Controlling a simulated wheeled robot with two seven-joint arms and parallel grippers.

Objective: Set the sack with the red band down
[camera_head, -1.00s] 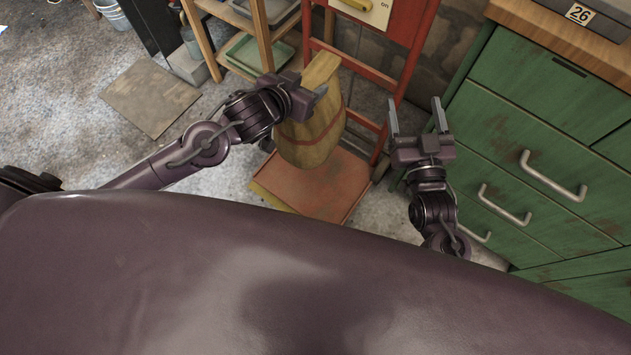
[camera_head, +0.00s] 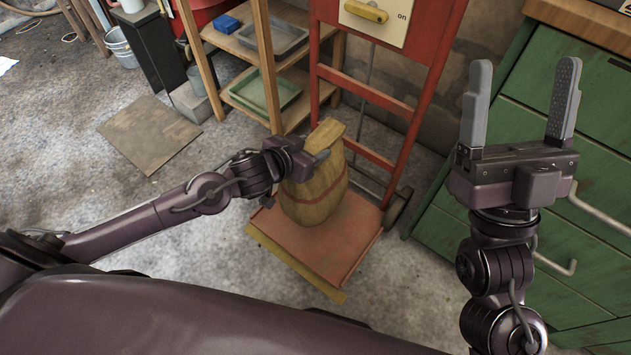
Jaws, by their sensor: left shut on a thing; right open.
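The tan sack with the red band (camera_head: 318,196) is upright over the red platform (camera_head: 345,240) of a red-framed scale or cart. My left gripper (camera_head: 318,160) is shut on the sack's upper part, from its left side. The sack's base appears to be at the platform surface, but I cannot tell whether it bears on it. My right gripper (camera_head: 520,105) is open and empty, pointing up in front of the green cabinet.
A wooden shelf (camera_head: 262,60) with trays stands behind the platform. A green drawer cabinet (camera_head: 590,150) is at the right. A flat board (camera_head: 150,132) lies on the floor at the left. The red upright frame (camera_head: 365,90) rises behind the sack.

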